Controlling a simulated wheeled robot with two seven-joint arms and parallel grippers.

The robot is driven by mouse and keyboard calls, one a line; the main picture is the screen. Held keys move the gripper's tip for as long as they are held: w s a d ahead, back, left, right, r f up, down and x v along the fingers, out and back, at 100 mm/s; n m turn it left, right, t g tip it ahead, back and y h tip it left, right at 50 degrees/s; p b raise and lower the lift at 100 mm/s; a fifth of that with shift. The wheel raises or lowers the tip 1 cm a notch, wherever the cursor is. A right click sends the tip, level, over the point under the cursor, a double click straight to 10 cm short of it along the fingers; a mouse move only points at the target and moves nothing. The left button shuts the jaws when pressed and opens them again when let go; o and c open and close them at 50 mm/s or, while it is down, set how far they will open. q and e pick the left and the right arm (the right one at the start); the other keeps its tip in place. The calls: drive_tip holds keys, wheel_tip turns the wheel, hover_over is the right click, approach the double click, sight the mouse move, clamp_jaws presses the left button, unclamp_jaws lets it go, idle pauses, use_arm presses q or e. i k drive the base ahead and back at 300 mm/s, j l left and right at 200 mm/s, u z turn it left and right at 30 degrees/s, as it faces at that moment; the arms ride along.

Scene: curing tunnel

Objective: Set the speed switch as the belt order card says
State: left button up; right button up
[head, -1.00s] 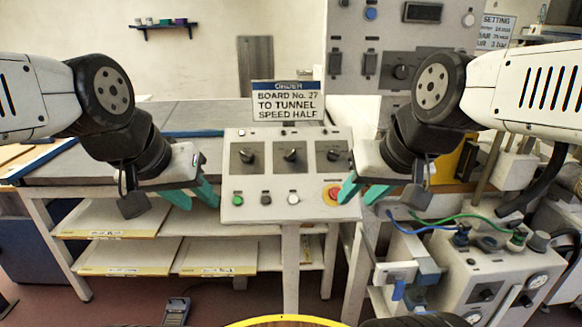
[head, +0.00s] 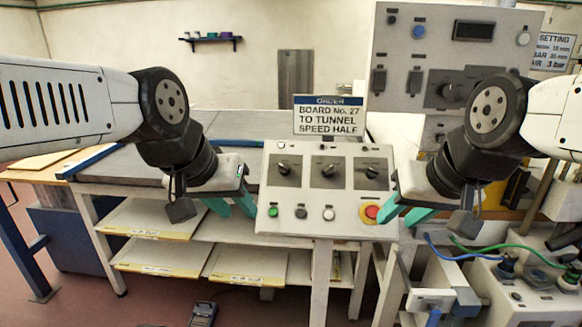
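The order card (head: 328,116) stands above the control panel and reads "BOARD No. 27 TO TUNNEL SPEED HALF". The sloped panel (head: 343,224) carries three dark rotary switches: left (head: 284,169), middle (head: 328,170) and right (head: 372,172). Their labels are too small to read, so I cannot tell which one is the speed switch or its setting. My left gripper (head: 231,205) has its teal fingers apart, empty, by the panel's left edge. My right gripper (head: 403,214) has its fingers apart, empty, by the panel's lower right corner. Neither is on a switch.
Below the switches are a green button (head: 273,212), a dark button (head: 301,213), a white button (head: 329,214) and a red stop button (head: 371,212), close to my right gripper. A grey machine cabinet (head: 400,50) stands behind on the right. Hoses lie lower right.

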sight(285, 169)
drive_tip(key=j+z, duration=0.2)
drive_tip(key=j, duration=0.3)
drive_tip(key=k+j+z, duration=0.2)
drive_tip(key=j, duration=0.3)
drive_tip(key=j+z, duration=0.2)
drive_tip(key=j, duration=0.3)
